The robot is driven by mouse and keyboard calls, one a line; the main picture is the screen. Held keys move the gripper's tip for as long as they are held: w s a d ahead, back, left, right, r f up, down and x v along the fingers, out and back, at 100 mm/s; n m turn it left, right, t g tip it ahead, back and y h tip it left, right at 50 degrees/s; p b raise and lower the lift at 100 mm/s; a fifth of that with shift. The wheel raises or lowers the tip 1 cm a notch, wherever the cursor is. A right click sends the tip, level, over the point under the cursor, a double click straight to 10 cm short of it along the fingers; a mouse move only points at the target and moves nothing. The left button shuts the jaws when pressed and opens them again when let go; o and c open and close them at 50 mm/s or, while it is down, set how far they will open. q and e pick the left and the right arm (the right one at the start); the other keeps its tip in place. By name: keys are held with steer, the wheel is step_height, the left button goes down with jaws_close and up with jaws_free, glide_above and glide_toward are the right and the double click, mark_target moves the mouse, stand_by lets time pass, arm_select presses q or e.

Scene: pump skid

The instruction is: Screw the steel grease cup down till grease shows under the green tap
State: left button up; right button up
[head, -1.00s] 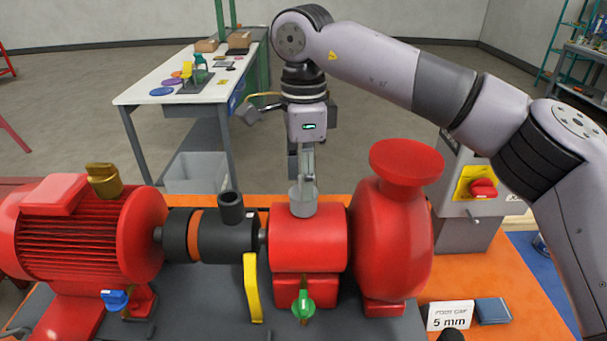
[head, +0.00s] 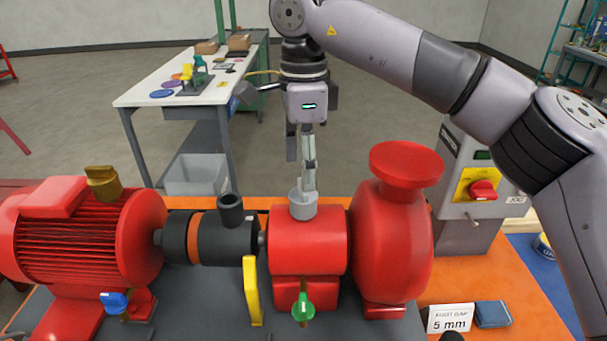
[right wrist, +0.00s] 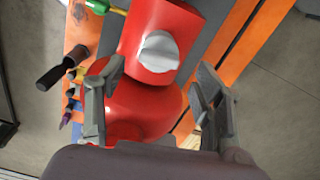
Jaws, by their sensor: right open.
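The steel grease cup (head: 303,207) is a grey cylinder upright on top of the red bearing housing (head: 307,240). Its round top also shows in the right wrist view (right wrist: 158,52), ahead of and between the fingers. My right gripper (head: 309,188) points down right at the cup, its fingers overlapping the cup's top edge in the head view. In the right wrist view my right gripper (right wrist: 160,75) is open, one finger to either side, with nothing held. The green tap (head: 303,305) is on the housing's front, low down; I cannot make out the spot beneath it. My left gripper is not in view.
The red pump casing (head: 392,240) stands close right of the housing. The black coupling (head: 230,240) and red motor (head: 80,235) are at left. A yellow lever (head: 251,290) stands in front. A "5 mm" card (head: 450,318) lies at the right. A white workbench (head: 190,92) is behind.

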step_height(320, 180, up, 9)
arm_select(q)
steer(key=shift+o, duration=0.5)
arm_select(e)
steer(key=shift+f, duration=0.1)
stand_by(0.7)
